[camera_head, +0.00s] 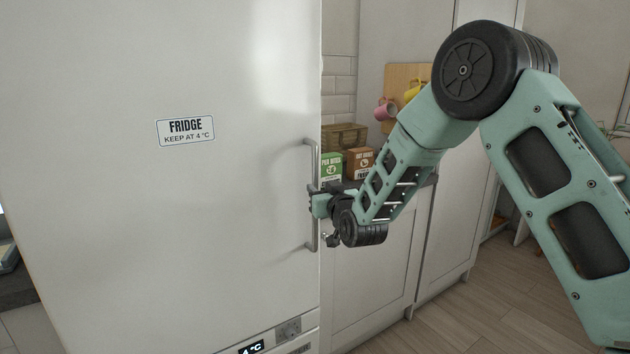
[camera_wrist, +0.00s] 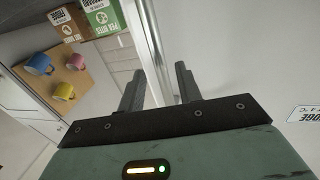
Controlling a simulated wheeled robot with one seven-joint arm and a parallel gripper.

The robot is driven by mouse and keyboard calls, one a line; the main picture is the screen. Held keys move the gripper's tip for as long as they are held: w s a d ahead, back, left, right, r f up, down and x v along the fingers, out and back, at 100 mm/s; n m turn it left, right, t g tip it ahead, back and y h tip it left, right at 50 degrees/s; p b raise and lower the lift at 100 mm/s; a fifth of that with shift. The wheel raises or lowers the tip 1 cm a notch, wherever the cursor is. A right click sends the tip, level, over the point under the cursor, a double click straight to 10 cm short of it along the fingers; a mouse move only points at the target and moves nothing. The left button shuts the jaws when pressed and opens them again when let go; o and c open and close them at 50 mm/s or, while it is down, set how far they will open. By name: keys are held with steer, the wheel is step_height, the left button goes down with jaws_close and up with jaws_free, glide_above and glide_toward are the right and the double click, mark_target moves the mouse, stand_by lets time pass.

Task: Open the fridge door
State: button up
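The white fridge door (camera_head: 230,200) fills the left of the head view and looks closed. Its upright metal bar handle (camera_head: 312,160) is near the door's right edge. My gripper (camera_head: 316,203) is at the middle of the handle, and the arm reaches in from the right. In the wrist view the two dark fingers of my gripper (camera_wrist: 159,72) stand apart, with a gap between them and pale surface behind. The exact contact between fingers and handle is hidden.
Right of the fridge are white cabinets (camera_head: 372,275) with a green box (camera_head: 331,167) and a brown box (camera_head: 359,163) on the counter. Mugs hang on a wooden board (camera_head: 400,78) behind. A sign (camera_head: 185,130) is on the door. Wooden floor (camera_head: 470,310) is clear at lower right.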

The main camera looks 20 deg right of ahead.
mark_target(316, 185)
steer(key=shift+w+a+p, duration=0.15)
steer(key=shift+w+p, duration=0.05)
steer(key=shift+w, duration=0.95)
steer(key=shift+w+a+p, duration=0.15)
steer(key=shift+w, duration=0.95)
jaws_close()
steer(key=shift+s, duration=0.15)
